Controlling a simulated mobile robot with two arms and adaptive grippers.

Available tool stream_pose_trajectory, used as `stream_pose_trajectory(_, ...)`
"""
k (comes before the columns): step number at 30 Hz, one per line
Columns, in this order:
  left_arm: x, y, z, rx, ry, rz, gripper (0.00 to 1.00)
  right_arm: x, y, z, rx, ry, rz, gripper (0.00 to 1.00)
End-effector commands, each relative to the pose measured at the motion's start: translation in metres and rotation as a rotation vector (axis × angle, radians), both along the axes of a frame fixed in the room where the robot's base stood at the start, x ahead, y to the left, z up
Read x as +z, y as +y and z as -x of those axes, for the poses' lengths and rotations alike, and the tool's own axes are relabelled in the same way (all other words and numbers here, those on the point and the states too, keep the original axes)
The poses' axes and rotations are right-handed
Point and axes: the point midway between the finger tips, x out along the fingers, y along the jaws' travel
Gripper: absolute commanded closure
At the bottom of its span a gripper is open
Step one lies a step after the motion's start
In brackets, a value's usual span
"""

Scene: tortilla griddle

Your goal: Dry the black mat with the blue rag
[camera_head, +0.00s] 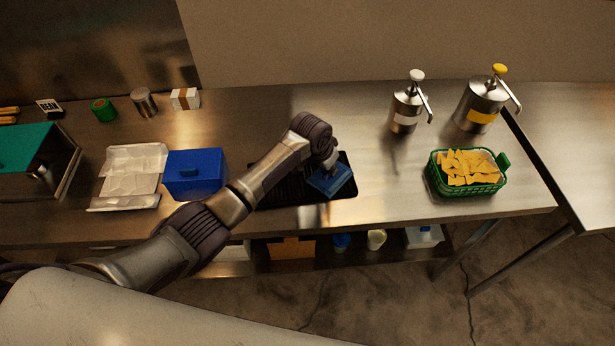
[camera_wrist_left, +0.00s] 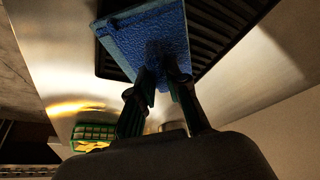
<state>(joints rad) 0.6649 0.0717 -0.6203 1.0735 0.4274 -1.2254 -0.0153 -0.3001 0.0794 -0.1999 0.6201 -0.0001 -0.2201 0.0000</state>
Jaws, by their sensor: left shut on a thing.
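The black mat (camera_head: 345,192) is a dark ribbed mat lying on the steel counter, near its front edge. In the left wrist view the mat's slats (camera_wrist_left: 225,28) show beyond the rag. The blue rag (camera_head: 330,181) lies over the right part of the mat as a flat square, and it fills the upper middle of the left wrist view (camera_wrist_left: 135,38). My left gripper (camera_head: 328,166) is above the rag and shut on it; its fingers (camera_wrist_left: 160,80) pinch the rag's middle. My arm hides part of the mat's left side. My right gripper is not in view.
A green basket of chips (camera_head: 467,171) stands to the right. Two steel pump dispensers (camera_head: 405,108) (camera_head: 478,104) stand at the back right. The counter between mat and basket is clear.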

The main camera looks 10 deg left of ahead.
Motion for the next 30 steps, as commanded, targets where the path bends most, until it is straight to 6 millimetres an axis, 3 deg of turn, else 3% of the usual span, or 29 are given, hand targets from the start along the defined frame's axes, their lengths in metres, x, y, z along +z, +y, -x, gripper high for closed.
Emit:
stream_pose_trajectory(8,-0.001,0.005,0.003,-0.001,0.008,0.0,1.0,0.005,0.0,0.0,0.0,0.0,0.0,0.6)
stream_pose_trajectory(21,0.0,0.05,0.008,0.001,0.008,-0.004,1.0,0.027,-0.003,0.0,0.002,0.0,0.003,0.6)
stream_pose_trajectory(30,-0.001,0.051,0.008,0.001,0.006,-0.002,1.0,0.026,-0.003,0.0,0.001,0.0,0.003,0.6)
